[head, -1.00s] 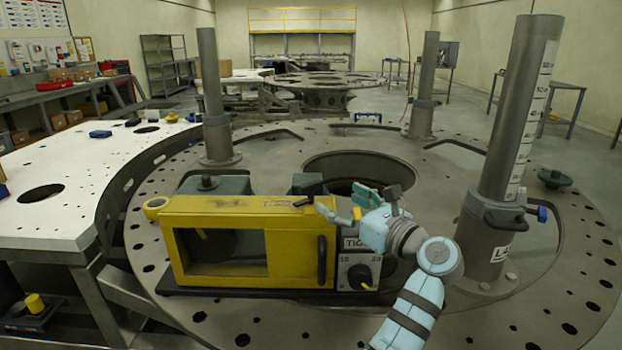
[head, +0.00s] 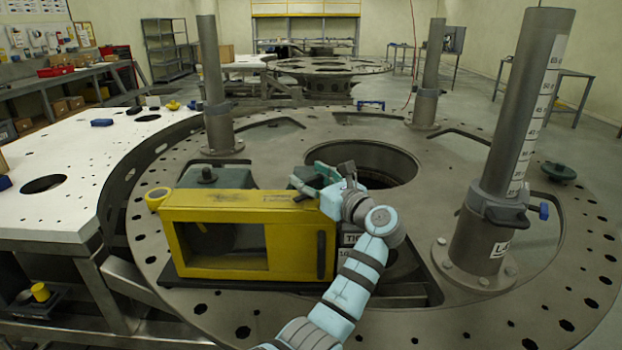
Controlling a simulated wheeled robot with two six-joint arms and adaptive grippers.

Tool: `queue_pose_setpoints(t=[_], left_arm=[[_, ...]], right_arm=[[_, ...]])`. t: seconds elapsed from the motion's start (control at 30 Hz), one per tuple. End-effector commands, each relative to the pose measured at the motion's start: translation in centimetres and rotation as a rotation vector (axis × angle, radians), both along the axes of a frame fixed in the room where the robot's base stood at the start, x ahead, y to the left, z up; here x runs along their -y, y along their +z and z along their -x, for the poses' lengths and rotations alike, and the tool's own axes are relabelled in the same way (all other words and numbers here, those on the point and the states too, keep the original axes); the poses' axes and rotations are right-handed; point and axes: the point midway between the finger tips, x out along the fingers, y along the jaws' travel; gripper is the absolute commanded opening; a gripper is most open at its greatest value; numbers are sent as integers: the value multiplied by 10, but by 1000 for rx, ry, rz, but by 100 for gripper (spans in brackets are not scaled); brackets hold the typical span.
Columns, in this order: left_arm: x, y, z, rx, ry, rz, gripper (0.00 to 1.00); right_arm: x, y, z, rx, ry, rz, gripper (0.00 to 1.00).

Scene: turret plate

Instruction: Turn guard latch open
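The yellow guard (head: 215,208) is a box frame with a window, standing on a dark base on the turret plate. A small black latch piece (head: 303,197) lies on its top edge near the right end. A dark upright handle (head: 321,255) is on its front right. My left forearm covers most of the labelled dial panel (head: 350,239). My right gripper is not in view.
A thick grey post (head: 510,150) with a scale stands at the right, with a clamp near its foot. Two thinner posts stand behind. A round opening (head: 385,163) lies behind my gripper. A white perforated table (head: 75,175) is at the left.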

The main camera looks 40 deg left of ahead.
Motion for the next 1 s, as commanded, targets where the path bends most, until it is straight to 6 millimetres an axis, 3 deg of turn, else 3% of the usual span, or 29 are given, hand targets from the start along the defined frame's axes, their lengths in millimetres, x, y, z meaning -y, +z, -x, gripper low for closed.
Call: queue_pose_setpoints(t=[0.67, 1.0], left_arm=[[2, -3, -1, -5, -21, 5, 23], [2, -1, 0, -7, -111, 5, 23]], right_arm=[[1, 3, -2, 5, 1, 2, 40], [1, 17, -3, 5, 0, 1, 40]])
